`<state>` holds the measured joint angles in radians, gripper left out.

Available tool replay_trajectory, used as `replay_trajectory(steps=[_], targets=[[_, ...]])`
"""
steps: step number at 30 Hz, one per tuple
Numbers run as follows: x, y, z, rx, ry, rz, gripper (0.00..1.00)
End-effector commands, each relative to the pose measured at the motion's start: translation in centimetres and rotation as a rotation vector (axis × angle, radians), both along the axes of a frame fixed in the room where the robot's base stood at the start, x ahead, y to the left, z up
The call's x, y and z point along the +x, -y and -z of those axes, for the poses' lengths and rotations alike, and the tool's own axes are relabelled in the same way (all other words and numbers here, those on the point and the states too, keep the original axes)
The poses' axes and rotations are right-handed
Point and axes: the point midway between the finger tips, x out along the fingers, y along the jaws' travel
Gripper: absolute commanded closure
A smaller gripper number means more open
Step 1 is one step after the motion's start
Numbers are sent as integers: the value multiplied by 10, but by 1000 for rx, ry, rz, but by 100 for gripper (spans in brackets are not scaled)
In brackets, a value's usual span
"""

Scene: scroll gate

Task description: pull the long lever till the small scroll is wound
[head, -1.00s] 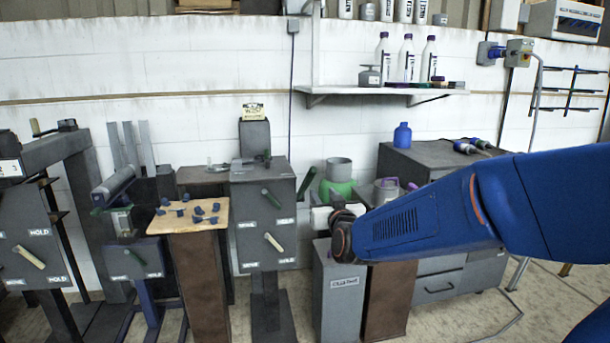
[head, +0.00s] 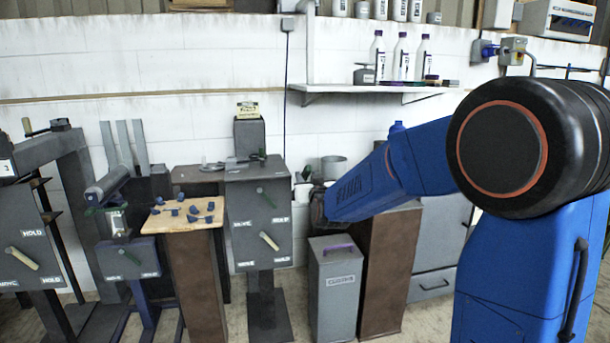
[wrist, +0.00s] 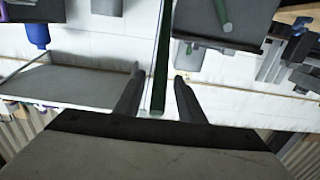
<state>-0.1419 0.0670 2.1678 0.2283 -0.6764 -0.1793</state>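A long green rod (wrist: 161,65) with a pale strip beside it runs between the fingers of my gripper (wrist: 159,78) in the wrist view. The fingers stand apart with gaps on both sides of the rod; I cannot tell its depth. In the head view my gripper (head: 312,208) is mostly hidden behind my arm, right of a grey panel. That panel (head: 242,222) carries a green lever (head: 266,197) and a cream lever (head: 269,241). Further left are a grey roller (head: 110,184), a small panel's green lever (head: 130,257) and another cream lever (head: 22,258). I cannot identify the small scroll.
A wooden-topped stand (head: 185,213) with several small dark pieces stands left of the grey panel. A grey box (head: 335,290) with a purple handle and a brown pedestal (head: 388,265) stand below my arm. A wall shelf (head: 370,91) holds bottles.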

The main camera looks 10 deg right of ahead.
Motion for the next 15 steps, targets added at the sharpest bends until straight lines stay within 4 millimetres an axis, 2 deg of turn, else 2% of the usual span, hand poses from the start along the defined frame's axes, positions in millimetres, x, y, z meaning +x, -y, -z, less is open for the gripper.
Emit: replay_trajectory(steps=[6, 15], targets=[[27, 0, 0, -1, 1, 0, 64], [37, 0, 0, -1, 0, 0, 64]])
